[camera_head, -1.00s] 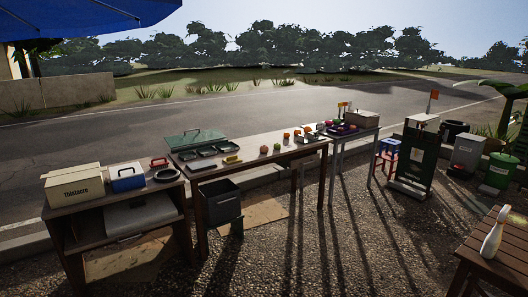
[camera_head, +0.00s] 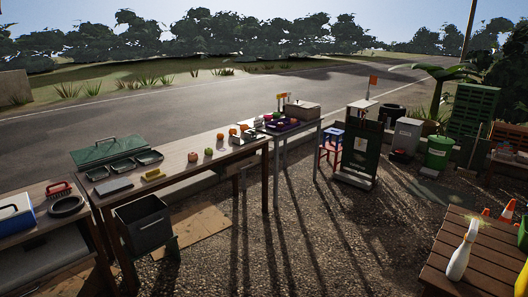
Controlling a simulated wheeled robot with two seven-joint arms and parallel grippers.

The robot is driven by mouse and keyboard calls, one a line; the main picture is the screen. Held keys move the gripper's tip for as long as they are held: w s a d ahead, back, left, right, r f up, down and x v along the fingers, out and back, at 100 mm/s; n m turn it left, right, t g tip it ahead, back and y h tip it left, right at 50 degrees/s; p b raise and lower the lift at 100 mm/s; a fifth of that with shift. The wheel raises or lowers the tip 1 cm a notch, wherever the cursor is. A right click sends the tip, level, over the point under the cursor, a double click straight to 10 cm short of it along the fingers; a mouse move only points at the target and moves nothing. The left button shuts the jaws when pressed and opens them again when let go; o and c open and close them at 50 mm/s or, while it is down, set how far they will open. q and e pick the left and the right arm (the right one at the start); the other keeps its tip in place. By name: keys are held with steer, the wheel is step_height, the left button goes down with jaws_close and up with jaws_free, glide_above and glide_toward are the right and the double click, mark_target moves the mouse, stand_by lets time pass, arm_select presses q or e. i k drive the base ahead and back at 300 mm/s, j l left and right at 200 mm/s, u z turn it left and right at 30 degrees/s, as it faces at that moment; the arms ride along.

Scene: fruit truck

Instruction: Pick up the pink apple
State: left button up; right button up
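Several small round fruits lie on the long wooden table (camera_head: 178,172). One is a pinkish-orange fruit (camera_head: 193,157), and a green fruit (camera_head: 208,152) sits just right of it. Orange fruits (camera_head: 220,136) lie farther along. At this size I cannot tell for sure which one is the pink apple. More coloured fruit (camera_head: 277,120) lies in a dark tray on the smaller table at the far end. Neither of my grippers is in view.
A grey bin (camera_head: 143,226) stands under the table's near end. A green board stand (camera_head: 358,155) and a blue-red stool (camera_head: 331,146) stand farther right. A wooden table with a white bottle (camera_head: 462,252) is at lower right. Open gravel lies between.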

mark_target(192, 156)
steer(key=i, duration=0.55)
steer(key=i+l+u, duration=0.1)
steer(key=i, duration=0.45)
steer(key=i+l, duration=0.15)
steer(key=i, duration=0.45)
steer(key=i+l+u, duration=0.1)
steer(key=i, duration=0.45)
